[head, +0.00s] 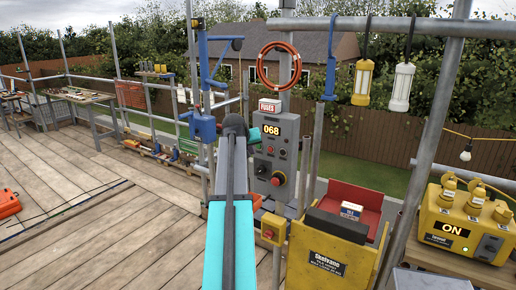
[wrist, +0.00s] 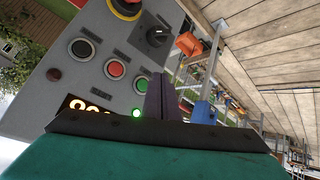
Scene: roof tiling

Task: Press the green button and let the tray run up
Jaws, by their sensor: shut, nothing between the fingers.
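A grey control box (head: 281,140) stands on a post in the head view, its display reading 068. In the wrist view its panel shows a green button (wrist: 143,86), partly hidden by my fingers, beside a red button (wrist: 115,68) and a black one (wrist: 83,48). A small green lamp (wrist: 136,113) is lit. My gripper (wrist: 162,78) is shut and empty, its tips close to the green button; I cannot tell whether they touch it. In the head view the green button is not visible behind my gripper. The red tray (head: 365,197) sits low on a yellow hoist, carrying a small box (head: 351,210).
A red emergency knob (head: 278,179) is low on the control box. A yellow power unit (head: 463,222) marked ON stands at right. Scaffold poles (head: 433,110) and hanging lamps (head: 363,82) flank the box. The plank deck (head: 90,230) at left is largely clear.

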